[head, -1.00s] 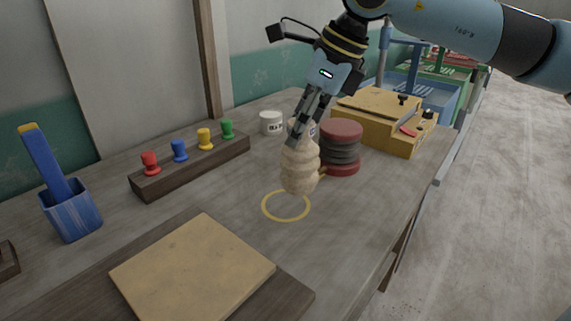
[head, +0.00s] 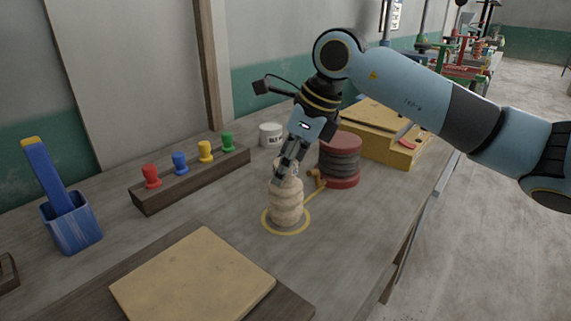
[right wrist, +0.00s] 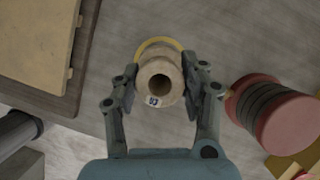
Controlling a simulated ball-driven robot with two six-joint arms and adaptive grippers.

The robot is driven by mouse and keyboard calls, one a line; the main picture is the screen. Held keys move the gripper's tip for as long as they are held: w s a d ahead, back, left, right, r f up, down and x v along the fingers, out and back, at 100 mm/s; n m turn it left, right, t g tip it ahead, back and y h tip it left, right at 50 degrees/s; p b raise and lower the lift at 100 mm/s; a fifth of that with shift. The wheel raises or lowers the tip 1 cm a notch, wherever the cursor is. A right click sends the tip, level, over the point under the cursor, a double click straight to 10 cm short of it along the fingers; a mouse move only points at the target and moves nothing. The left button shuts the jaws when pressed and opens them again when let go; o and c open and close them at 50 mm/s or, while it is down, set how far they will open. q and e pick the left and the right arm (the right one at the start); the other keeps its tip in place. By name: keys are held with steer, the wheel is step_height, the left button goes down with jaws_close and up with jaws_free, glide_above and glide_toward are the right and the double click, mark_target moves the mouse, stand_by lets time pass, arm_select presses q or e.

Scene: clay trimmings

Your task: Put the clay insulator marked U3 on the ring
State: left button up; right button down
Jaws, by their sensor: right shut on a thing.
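The clay insulator (head: 286,208) is a pale ribbed cylinder, upright in the head view, with its base inside the yellow ring (head: 267,226) on the table. I cannot tell whether its base touches the table. In the right wrist view the insulator (right wrist: 171,68) shows its top hole and a small label that reads U3. My right gripper (head: 286,178) is shut on its upper part, with one finger on each side in the right wrist view (right wrist: 158,92). The ring (right wrist: 150,42) shows partly behind the insulator there. My left gripper is not in view.
A red and grey spool (head: 340,160) stands close right of the insulator, with a yellow-brown piece (head: 316,180) between them. A yellow box (head: 385,135) and white jar (head: 271,134) stand behind. A peg rack (head: 192,180), blue cup (head: 72,222) and clay board (head: 193,279) lie left and front.

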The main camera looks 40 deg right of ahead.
steer(key=shift+f, duration=0.1)
steer(key=c, duration=0.7)
jaws_free()
steer(key=shift+r, duration=0.25)
steer(key=p+v, duration=0.3)
steer(key=v, duration=0.8)
steer(key=shift+s+r, duration=0.2)
steer(key=shift+r, duration=0.15)
steer(key=shift+d, duration=0.1)
